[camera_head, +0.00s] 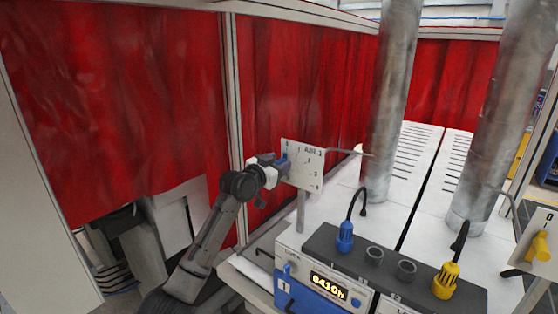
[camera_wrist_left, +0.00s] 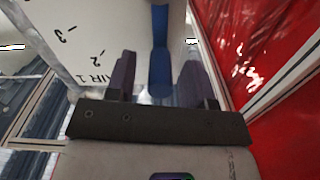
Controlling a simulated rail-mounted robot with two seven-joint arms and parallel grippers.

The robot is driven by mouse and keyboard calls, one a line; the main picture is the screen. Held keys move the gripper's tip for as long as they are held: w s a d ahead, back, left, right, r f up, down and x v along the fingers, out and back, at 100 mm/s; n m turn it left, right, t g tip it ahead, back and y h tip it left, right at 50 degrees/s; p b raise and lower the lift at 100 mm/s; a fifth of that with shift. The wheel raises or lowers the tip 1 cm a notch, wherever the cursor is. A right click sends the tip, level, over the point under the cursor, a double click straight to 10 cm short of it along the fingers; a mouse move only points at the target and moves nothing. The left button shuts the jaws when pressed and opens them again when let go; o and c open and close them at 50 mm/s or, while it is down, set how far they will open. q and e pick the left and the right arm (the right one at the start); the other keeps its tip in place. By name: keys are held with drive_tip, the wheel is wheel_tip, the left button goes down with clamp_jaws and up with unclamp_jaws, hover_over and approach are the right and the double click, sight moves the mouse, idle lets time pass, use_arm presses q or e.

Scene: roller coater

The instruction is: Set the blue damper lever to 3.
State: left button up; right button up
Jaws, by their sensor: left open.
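The white AIR 1 plate (camera_head: 312,178), marked with numbers up to 3, stands on a post beside the left metal pipe. The blue damper lever (camera_head: 283,161) is at the plate's left side, partly hidden by my left gripper (camera_head: 276,166). In the left wrist view, the blue lever (camera_wrist_left: 159,60) stands between the two dark fingers of my left gripper (camera_wrist_left: 157,82). The fingers are open, with a gap visible on each side of the lever. The 2 and 3 show on the plate (camera_wrist_left: 75,45), to the lever's left. The lever's exact setting cannot be told. My right gripper is out of view.
A control box (camera_head: 322,282) with a lit display stands below the plate, with a blue plug (camera_head: 345,238) and a yellow plug (camera_head: 446,281) on top. A yellow lever (camera_head: 538,247) is on another plate at the far right. Red curtains (camera_head: 300,85) hang close behind my left arm.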

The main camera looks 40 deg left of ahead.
use_arm(q)
drive_tip(key=shift+w, duration=0.3)
drive_tip(key=shift+c, duration=0.4)
clamp_jaws()
